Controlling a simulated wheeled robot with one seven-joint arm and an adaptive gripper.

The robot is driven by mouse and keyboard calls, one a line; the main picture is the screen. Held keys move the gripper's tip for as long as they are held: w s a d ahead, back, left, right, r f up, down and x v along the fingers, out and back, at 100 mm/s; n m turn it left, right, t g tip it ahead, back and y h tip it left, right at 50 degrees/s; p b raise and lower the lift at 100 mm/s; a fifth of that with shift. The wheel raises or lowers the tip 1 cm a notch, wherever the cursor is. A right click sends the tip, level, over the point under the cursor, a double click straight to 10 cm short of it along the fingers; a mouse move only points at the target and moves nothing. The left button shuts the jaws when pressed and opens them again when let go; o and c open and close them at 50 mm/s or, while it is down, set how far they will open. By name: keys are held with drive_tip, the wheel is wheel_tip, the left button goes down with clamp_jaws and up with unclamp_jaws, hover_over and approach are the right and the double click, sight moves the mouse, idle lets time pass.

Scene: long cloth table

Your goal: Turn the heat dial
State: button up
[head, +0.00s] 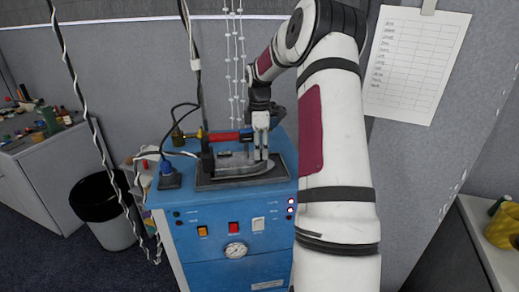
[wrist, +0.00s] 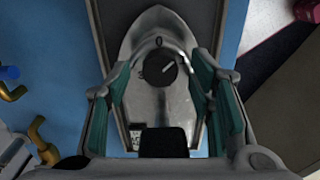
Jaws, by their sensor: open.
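The iron (head: 236,160) sits on a dark rest pad (head: 245,184) on top of the blue station, with a red handle (head: 230,137) above its body. In the wrist view I look down on the iron's grey body (wrist: 150,100). The heat dial (wrist: 160,67) is a round black knob with a white line pointing to the upper right and a small dark mark above it. My gripper (wrist: 163,78) is open, one teal-padded finger on each side of the dial, both apart from it. In the head view my gripper (head: 262,128) is above the iron's right end; the dial cannot be made out there.
The blue station (head: 230,218) has switches and a round gauge on its front. A cable and a blue-topped plug (head: 168,178) lie at its left. A bin (head: 103,210) and a cluttered cabinet (head: 45,165) stand further left. Hanging cords run behind the iron.

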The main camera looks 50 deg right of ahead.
wheel_tip(320, 180, up, 12)
drive_tip(key=shift+f, duration=0.25)
drive_tip(key=shift+w+d, duration=0.1)
